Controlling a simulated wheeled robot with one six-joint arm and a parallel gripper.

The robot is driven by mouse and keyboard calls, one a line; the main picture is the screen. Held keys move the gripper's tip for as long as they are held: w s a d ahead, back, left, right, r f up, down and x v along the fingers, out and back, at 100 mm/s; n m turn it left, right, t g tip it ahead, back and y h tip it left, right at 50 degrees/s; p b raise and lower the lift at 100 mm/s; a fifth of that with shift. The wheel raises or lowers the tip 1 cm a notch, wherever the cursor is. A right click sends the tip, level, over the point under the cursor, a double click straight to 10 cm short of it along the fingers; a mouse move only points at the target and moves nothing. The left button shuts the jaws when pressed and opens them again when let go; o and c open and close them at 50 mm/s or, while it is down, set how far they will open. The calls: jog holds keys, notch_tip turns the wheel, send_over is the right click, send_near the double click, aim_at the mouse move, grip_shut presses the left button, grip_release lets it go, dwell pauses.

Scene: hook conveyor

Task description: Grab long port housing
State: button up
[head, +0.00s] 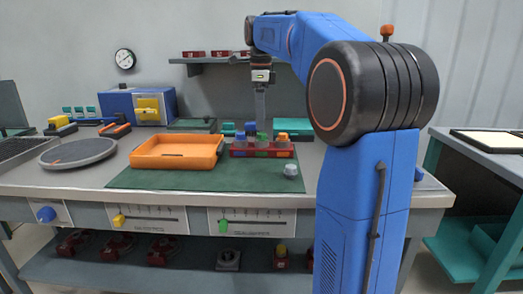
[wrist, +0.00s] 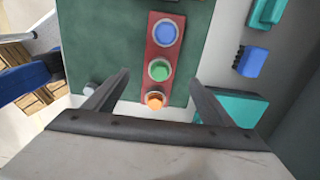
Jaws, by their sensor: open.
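The long port housing is a red block (head: 262,152) on the green mat (head: 230,180), right of the orange tray. In the wrist view the housing (wrist: 148,58) is a long red bar with blue, green and orange round ports in a row. My gripper (head: 261,117) hangs above and behind it in the head view, pointing down. In the wrist view my gripper (wrist: 160,77) is open, one finger each side of the housing, with nothing held. The fingers look apart from it; their height over it is hard to judge.
The orange tray (head: 177,150) stands left of the housing. A small grey knob (head: 291,170) sits on the mat at its right front. A teal block (wrist: 237,108) and a blue part (wrist: 253,62) lie right of it in the wrist view. A grey disc (head: 78,153) lies far left.

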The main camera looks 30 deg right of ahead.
aim_at(262, 142)
jog(key=shift+d+f, duration=0.1)
jog(key=shift+f, duration=4.6)
jog(key=c, duration=1.8)
jog(key=shift+r, duration=0.1)
grip_shut()
